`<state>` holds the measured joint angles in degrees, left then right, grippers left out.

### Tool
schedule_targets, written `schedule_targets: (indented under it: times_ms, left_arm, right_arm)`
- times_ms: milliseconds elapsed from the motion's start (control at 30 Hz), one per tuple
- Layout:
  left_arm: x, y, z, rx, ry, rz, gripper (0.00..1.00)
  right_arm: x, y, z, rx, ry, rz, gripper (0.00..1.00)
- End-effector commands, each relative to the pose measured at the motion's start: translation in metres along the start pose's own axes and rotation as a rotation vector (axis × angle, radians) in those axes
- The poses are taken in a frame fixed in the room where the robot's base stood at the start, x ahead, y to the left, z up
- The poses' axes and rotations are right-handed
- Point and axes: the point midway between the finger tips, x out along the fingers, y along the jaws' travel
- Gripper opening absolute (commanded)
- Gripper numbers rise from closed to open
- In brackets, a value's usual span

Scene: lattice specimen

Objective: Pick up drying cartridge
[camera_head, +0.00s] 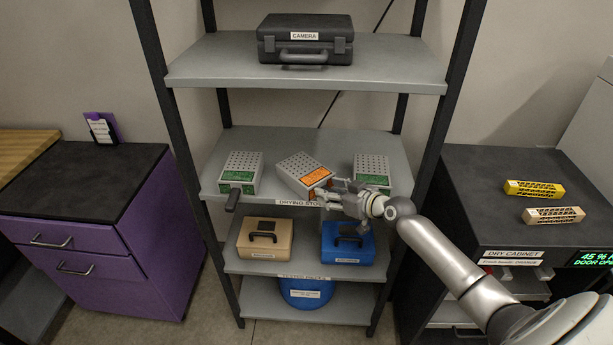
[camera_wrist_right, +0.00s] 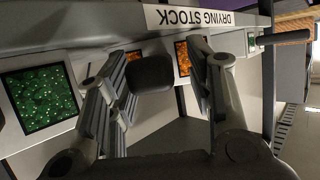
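Three white cartridges with perforated tops stand on the middle shelf. The left one (camera_head: 241,172) and right one (camera_head: 372,170) have green windows. The middle one (camera_head: 300,172) has an orange window and sits turned at an angle. My right gripper (camera_head: 330,192) is at the shelf's front edge, before the middle cartridge. In the right wrist view, my right gripper (camera_wrist_right: 157,68) is open, with its fingers either side of a black handle (camera_wrist_right: 152,73) in front of the orange window (camera_wrist_right: 183,58). I cannot tell whether either finger touches it. My left gripper is not in view.
The shelf edge reads DRYING STOCK (camera_wrist_right: 187,18). Tan (camera_head: 265,240) and blue (camera_head: 347,243) cases stand below; a black camera case (camera_head: 305,40) stands above. A dark cabinet (camera_head: 480,220) with yellow and tan blocks is at right. Dark rack posts flank the shelves.

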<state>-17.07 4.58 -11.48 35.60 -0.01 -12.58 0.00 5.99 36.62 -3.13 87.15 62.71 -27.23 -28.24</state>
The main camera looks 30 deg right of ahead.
Motion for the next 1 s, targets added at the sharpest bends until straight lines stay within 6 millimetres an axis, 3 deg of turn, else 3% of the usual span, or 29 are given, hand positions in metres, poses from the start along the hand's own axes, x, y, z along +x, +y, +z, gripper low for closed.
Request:
schedule_targets:
  times_ms: [33,367,767,1000]
  left_arm:
    - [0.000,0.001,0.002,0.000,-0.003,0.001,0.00]
    - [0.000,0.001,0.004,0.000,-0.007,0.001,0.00]
    - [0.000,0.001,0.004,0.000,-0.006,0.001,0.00]
    - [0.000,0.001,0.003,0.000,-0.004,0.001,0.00]
  right_arm:
    - [0.000,0.000,0.000,0.000,0.000,0.000,0.42]
    - [0.000,0.000,0.000,0.000,0.000,0.000,0.00]
    - [-0.002,0.001,-0.005,-0.001,0.005,0.001,0.00]
    - [-0.011,0.001,-0.029,-0.005,0.008,0.002,0.00]
